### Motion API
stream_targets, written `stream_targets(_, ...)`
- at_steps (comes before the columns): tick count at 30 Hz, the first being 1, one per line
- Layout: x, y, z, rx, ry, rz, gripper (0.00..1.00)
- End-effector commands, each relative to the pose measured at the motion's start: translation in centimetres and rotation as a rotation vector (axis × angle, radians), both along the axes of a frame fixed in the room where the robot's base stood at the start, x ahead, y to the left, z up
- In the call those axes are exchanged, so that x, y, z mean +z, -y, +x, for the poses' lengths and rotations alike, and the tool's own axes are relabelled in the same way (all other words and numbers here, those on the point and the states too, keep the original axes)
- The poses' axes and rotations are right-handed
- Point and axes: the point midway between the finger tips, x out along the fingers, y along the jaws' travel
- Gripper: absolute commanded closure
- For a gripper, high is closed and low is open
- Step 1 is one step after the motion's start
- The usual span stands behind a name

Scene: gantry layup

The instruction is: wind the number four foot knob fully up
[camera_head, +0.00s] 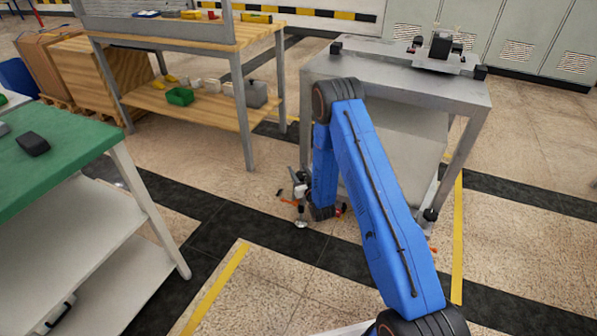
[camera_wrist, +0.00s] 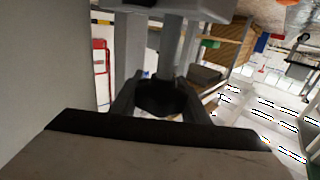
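A grey metal table (camera_head: 395,80) stands ahead, with its lower front left corner behind my blue arm. In the head view my gripper (camera_head: 318,211) is down at floor level by that corner, partly hidden by my arm. In the wrist view a dark round foot knob (camera_wrist: 160,98) sits between the two fingers of my gripper (camera_wrist: 160,92), below a grey leg. The knob fills the gap and no space shows at its sides, so the fingers look shut on it. No number is readable on the knob.
A foot with a dark knob (camera_head: 430,215) shows at the table's right front leg. A small fixture (camera_head: 437,50) stands on the tabletop. A wooden bench (camera_head: 190,100) stands at the back left and a green-topped table (camera_head: 62,160) at the near left. The floor between is clear.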

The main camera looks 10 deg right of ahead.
Motion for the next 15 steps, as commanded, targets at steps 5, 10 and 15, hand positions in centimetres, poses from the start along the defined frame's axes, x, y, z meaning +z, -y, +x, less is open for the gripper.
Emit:
stream_targets(5, 0.0, 0.0, -0.01, 0.001, 0.0, 0.0, 0.81)
stream_targets(10, 0.0, 0.0, -0.02, 0.018, 0.0, 0.0, 0.8)
stream_targets(15, -0.01, -0.11, -0.06, 0.077, 0.0, 0.0, 0.8)
